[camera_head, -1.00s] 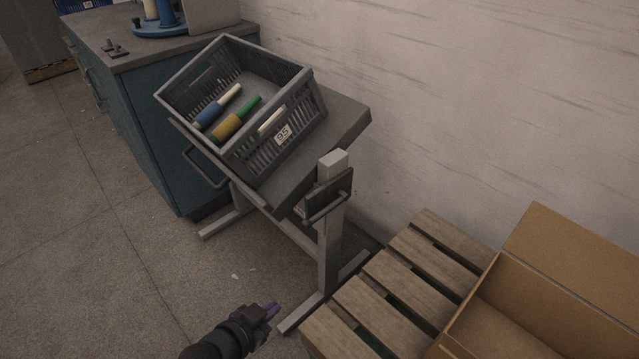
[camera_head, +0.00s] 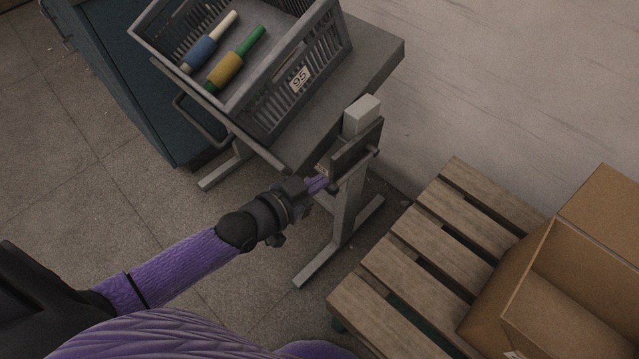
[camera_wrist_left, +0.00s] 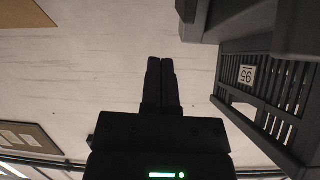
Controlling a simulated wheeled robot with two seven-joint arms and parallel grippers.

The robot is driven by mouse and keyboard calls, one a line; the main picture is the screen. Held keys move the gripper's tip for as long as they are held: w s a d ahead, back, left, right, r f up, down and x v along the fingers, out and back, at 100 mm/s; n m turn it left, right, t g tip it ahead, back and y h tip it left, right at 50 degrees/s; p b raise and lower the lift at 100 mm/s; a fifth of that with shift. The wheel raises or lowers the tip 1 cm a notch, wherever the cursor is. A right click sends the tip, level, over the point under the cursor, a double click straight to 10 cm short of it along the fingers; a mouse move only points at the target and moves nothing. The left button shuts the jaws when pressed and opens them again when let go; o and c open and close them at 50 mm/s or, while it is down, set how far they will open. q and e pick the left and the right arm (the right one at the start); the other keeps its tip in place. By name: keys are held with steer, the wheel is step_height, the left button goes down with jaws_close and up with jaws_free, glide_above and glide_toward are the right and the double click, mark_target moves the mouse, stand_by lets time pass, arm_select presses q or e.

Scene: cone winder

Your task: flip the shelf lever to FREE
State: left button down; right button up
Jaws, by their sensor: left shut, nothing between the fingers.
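The shelf lever (camera_head: 363,163) is a thin dark bar along the lower edge of a dark plate (camera_head: 354,146) on the tilted shelf's grey post (camera_head: 344,213). Its near end is partly hidden by my fingers, and I cannot read any lettering. My left gripper (camera_head: 322,183) is shut and empty, with its purple fingertips at the lever's near end; I cannot tell whether they touch it. In the left wrist view the shut fingers (camera_wrist_left: 160,70) point toward the pale wall, and the lever is not clearly seen. My right gripper is not in view.
A grey crate (camera_head: 318,62) labelled 95 with yarn cones sits on the tilted shelf (camera_head: 378,58); it shows in the wrist view (camera_wrist_left: 285,85). A wooden pallet (camera_head: 400,262) with an open cardboard box (camera_head: 575,270) stands right. A blue cabinet (camera_head: 120,90) is left.

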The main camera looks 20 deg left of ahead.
mark_target(333, 187)
arm_select(q)
steer(key=w+f+b, duration=0.1)
steer(key=w, duration=0.1)
steer(key=w+d+f+b, duration=0.1)
steer(key=f+b, duration=0.1)
steer(key=w+d+f+b, duration=0.1)
steer(key=w+b, duration=0.1)
steer(key=shift+w+f, duration=0.3)
steer(key=shift+f, duration=0.1)
steer(key=shift+s+a+f+b, duration=0.2)
steer(key=shift+s+f+b, duration=0.1)
